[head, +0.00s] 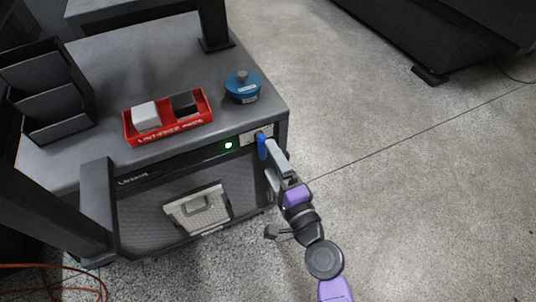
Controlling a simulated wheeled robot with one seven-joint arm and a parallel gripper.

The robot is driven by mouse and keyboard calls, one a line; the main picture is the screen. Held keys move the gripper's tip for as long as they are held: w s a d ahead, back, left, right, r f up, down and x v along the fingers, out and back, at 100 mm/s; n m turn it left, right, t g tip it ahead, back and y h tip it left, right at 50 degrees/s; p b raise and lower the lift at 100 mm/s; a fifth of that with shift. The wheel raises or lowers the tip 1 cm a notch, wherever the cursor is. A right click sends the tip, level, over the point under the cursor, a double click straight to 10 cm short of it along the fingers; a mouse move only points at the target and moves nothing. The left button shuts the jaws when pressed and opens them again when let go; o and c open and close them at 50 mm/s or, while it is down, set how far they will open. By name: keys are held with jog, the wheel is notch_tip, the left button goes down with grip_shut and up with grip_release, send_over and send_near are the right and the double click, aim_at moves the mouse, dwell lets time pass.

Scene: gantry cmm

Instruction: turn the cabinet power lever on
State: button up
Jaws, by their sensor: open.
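The cabinet (150,206) stands under the grey table top, its front facing me. The blue power lever (262,146) sits at the upper right of the cabinet front, on a light plate (246,138). A small green light (228,145) glows to its left. My gripper (270,158) is open at the lever, reaching in from the lower right. One finger is close beside the lever's right side. I cannot tell whether it touches the lever, and part of the plate is hidden.
A red tray (168,131) holds a white block (145,116) and a dark block (184,103). A blue round lidded object (242,87) stands near the table's right edge. A black sorter (45,90) is at left. An orange cable (60,267) lies lower left. The floor at right is clear.

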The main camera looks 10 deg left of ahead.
jog(key=shift+v, duration=2.2)
jog(key=s+d+r+n+t+h, duration=0.2)
jog(key=s+d+n+h, duration=0.5)
jog(key=s+d, duration=0.6)
jog(key=s+d+r+n+g+h, duration=0.1)
jog(key=s+d+r+n, duration=0.1)
jog(key=s+d, duration=0.5)
jog(key=s+d+r+n+g+h, duration=0.1)
jog(key=s+d+n+h, duration=0.15)
jog(key=s, duration=0.85)
notch_tip(320, 180, up, 30)
jog(key=p, duration=2.9)
jog(key=shift+s+d+p, duration=0.25)
jog(key=shift+s+p, duration=0.05)
jog(key=shift+p, duration=0.1)
jog(key=shift+f+y, duration=0.1)
jog(key=shift+y, duration=0.15)
